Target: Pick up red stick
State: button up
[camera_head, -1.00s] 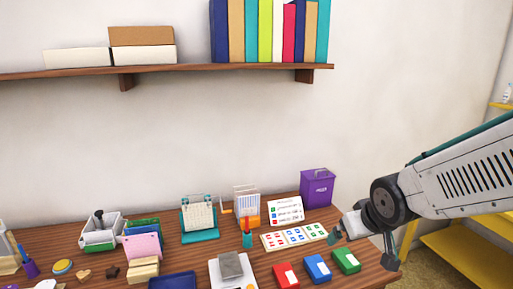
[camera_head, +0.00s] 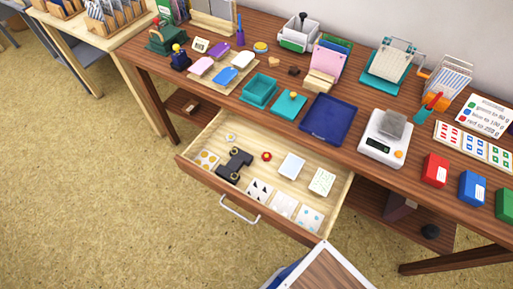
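A slim red stick (camera_head: 433,99) stands tilted in a small teal holder (camera_head: 421,114) on the wooden table, at the right of the head view. Its lower end is hidden in the holder. An orange-based rack (camera_head: 447,84) stands close behind it. My gripper is not in view, so I cannot see whether it holds anything.
A white scale (camera_head: 386,150) with a grey block stands left of the holder. Red (camera_head: 434,170) and blue (camera_head: 472,187) boxes lie in front. An open drawer (camera_head: 235,203) juts out from the table. A blue tray (camera_head: 328,119) lies left of the scale.

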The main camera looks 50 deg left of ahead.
aim_at(440, 94)
jog(key=u, duration=4)
jog(key=k, duration=1.9)
jog(key=z, duration=2.3)
jog(key=i, duration=0.45)
